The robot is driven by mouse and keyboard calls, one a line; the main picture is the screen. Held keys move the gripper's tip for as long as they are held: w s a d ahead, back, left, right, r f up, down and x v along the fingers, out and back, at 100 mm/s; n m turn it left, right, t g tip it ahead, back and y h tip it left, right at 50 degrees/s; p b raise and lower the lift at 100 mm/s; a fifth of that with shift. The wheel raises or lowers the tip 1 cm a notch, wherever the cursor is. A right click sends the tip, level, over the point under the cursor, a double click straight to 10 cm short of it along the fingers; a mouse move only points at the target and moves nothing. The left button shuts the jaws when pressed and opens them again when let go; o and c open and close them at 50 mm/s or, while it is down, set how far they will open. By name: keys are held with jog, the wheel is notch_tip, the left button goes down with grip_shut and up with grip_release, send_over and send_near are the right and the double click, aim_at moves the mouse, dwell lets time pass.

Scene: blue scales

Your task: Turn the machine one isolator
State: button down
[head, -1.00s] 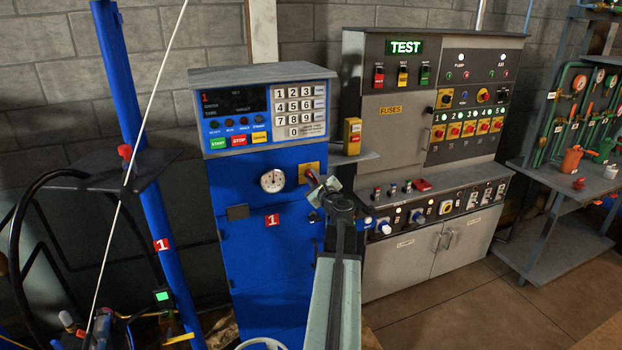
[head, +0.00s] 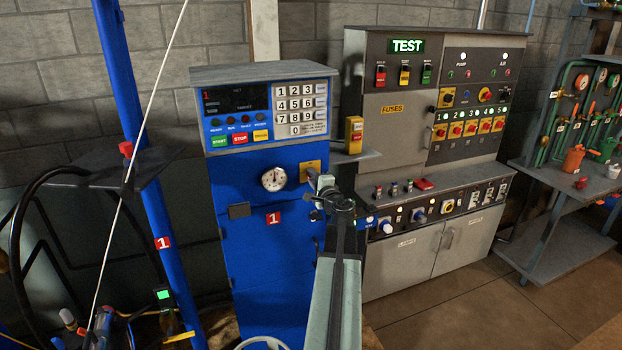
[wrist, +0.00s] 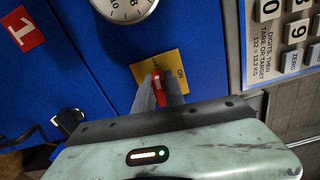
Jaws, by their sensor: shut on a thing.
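The machine one cabinet (head: 262,230) is blue with a red "1" label and stands in the middle of the head view. Its isolator is a small red handle (wrist: 157,88) on a yellow plate (wrist: 172,60), marked "ON" on one side, in the wrist view. The plate also shows in the head view (head: 310,165), partly behind my gripper (head: 313,181). In the wrist view my gripper (wrist: 158,93) has a finger on each side of the red handle and is shut on it. The fingers hide part of the handle and plate.
A round dial (head: 273,180) sits left of the isolator, below the keypad panel (head: 300,108). A yellow switch box (head: 354,135) and the grey test cabinet (head: 398,155) stand close on the right. A blue post (head: 148,190) stands at left.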

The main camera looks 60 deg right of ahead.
jog(key=shift+n, duration=0.5)
jog(key=c, duration=1.4)
grip_release()
jog(key=v, duration=0.7)
jog(key=shift+s+a, duration=0.25)
jog(key=shift+s+f, duration=0.1)
